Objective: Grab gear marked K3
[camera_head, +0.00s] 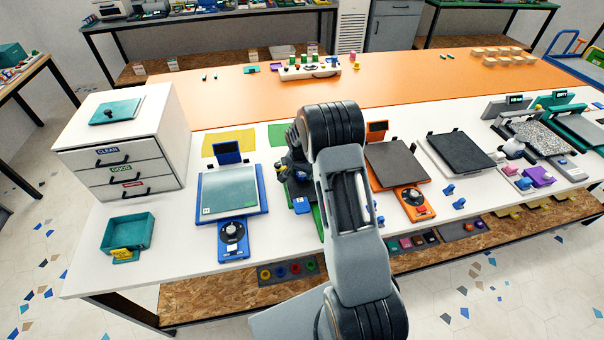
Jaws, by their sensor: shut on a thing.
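My gripper (284,170) is dark and small in the head view. It is low over the green-framed printer (320,214), left of my forearm. No gear with a readable K3 mark shows in this view. My arm hides much of the green printer and its bed.
A blue printer (231,192) stands to the left, an orange one (396,165) to the right. A white drawer cabinet (126,140) and a teal bin (128,232) are at the far left. A white rack (309,70) stands on the orange strip (225,95), which is largely clear.

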